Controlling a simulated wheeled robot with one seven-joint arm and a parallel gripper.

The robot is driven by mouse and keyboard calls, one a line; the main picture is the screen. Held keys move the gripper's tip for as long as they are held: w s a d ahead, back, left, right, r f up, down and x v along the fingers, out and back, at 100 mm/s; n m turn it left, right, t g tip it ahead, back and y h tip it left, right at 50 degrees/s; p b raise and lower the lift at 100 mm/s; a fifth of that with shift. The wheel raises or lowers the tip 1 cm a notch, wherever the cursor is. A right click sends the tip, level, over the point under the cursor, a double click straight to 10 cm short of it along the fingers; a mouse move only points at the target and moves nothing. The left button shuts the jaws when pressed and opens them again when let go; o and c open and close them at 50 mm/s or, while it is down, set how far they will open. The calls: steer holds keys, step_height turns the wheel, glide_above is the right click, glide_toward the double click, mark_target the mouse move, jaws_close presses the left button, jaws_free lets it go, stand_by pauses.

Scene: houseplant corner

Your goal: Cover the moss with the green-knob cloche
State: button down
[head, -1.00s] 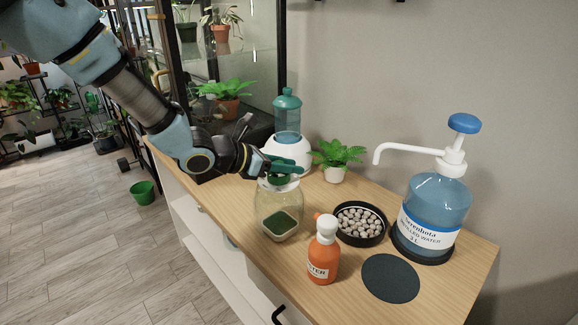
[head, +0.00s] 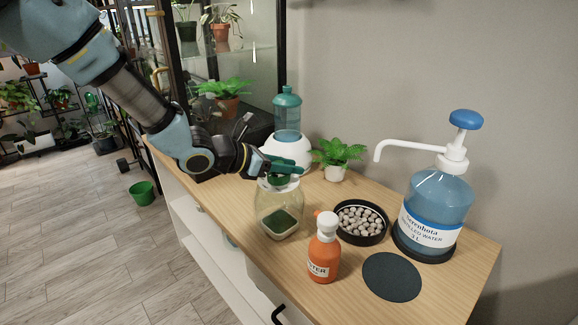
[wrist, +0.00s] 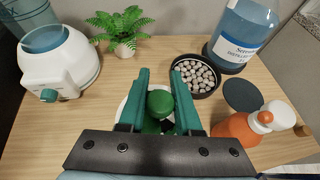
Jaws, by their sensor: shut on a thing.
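The clear glass cloche (head: 265,206) is upright near the front edge of the wooden cabinet top, with a white top under its green knob (head: 279,180). The dark green moss (head: 281,222) shows through the glass, low down in a pale tray. The cloche looks to be around it; I cannot tell whether its rim touches the wood. My gripper (head: 288,168) is at the top of the cloche, shut on the green knob. In the wrist view the knob (wrist: 160,102) lies between the two green fingers (wrist: 160,76). The gripper hides part of the cloche's top there.
An orange bottle (head: 323,260) stands close right of the cloche. A black bowl of pale pebbles (head: 361,221), a dark round mat (head: 391,277) and a blue-topped water dispenser (head: 437,205) are farther right. A potted plant (head: 337,155) and a white humidifier (head: 286,146) stand behind.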

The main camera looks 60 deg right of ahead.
steer(key=shift+f+b, duration=1.15)
steer(key=shift+b, duration=0.35)
stand_by(0.6)
steer(key=c, duration=0.9)
jaws_free()
steer(key=o, duration=0.4)
steer(key=shift+f, duration=0.1)
steer(key=shift+w+a, duration=0.1)
steer(key=b+v, duration=0.1)
steer(key=v, duration=0.9)
steer(key=shift+a+r, duration=0.2)
steer(key=shift+a, duration=0.05)
steer(key=shift+w, duration=0.1)
